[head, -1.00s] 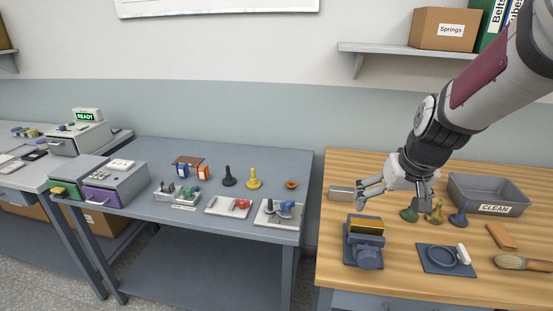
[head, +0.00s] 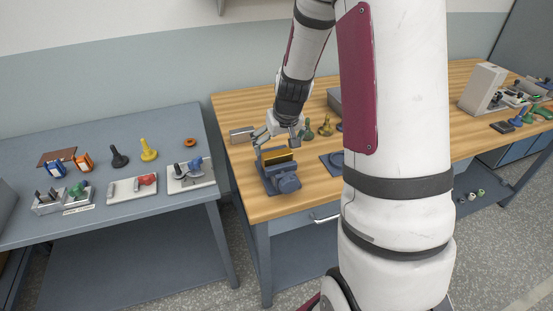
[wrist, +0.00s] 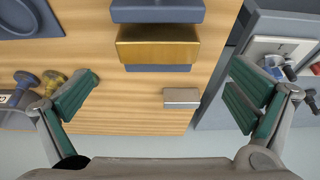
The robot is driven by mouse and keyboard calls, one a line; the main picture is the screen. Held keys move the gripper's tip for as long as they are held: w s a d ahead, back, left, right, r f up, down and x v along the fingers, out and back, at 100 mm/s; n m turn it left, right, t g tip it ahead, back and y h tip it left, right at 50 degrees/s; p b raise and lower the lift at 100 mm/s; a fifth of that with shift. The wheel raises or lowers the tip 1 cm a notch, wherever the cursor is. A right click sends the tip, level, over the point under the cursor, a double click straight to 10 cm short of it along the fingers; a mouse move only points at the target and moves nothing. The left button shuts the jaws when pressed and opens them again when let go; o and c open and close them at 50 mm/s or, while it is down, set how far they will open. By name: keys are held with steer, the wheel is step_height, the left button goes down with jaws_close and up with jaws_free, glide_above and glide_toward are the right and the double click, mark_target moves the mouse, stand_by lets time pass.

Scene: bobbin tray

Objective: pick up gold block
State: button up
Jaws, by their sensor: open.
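The gold block (head: 278,157) sits on top of a blue-grey vise-like fixture (head: 281,181) on the wooden bench. In the wrist view the gold block (wrist: 158,46) lies between parts of the blue fixture (wrist: 157,12), ahead of my fingers and roughly midway between them. My gripper (head: 277,140) is open and empty, above and just behind the block in the head view. Its green-padded fingers (wrist: 160,98) are spread wide on both sides in the wrist view. I see no contact with the block.
A small grey block (wrist: 181,97) lies beside the fixture. Several coloured bobbin-like pieces (head: 325,128) stand right of the gripper. A blue plate (head: 331,163) lies right of the fixture. My arm hides part of the bench. The grey table (head: 106,224) stands left across a gap.

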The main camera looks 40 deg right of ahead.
mark_target(277, 152)
steer(key=shift+s+p+x, duration=0.2)
steer(key=shift+p+x, duration=0.2)
steer(key=shift+x, duration=2.7)
steer(key=shift+d, duration=0.1)
steer(key=c, duration=1.8)
steer(key=shift+r, duration=0.15)
steer(key=shift+c, duration=0.8)
steer(key=shift+w, duration=0.1)
